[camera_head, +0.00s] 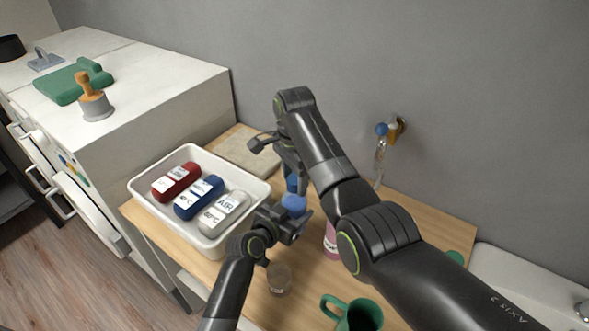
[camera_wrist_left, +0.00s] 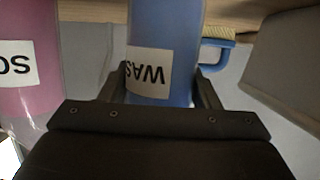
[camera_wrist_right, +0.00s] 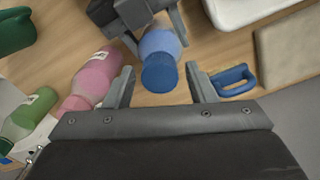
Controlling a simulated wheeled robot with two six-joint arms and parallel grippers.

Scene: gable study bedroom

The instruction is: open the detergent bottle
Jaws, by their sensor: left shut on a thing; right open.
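The blue detergent bottle (camera_wrist_left: 165,40) carries a white label reading "WAS" and stands upright on the wooden table. My left gripper (camera_head: 283,222) is shut around its body, one finger on each side in the left wrist view (camera_wrist_left: 162,90). The bottle's darker blue cap (camera_wrist_right: 160,73) is on top; it also shows in the head view (camera_head: 293,203). My right gripper (camera_wrist_right: 160,84) is open and empty, above the bottle. The cap appears between its fingers in the right wrist view, with no contact visible. My right arm hides part of the table in the head view.
A pink bottle (camera_wrist_right: 95,75) and a green bottle (camera_wrist_right: 28,115) stand nearby. A blue-handled brush (camera_wrist_right: 235,80) lies close by. A white tray (camera_head: 143,190) holds red, blue and grey items. A glass (camera_head: 279,279) and green mug (camera_head: 362,316) are in front.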

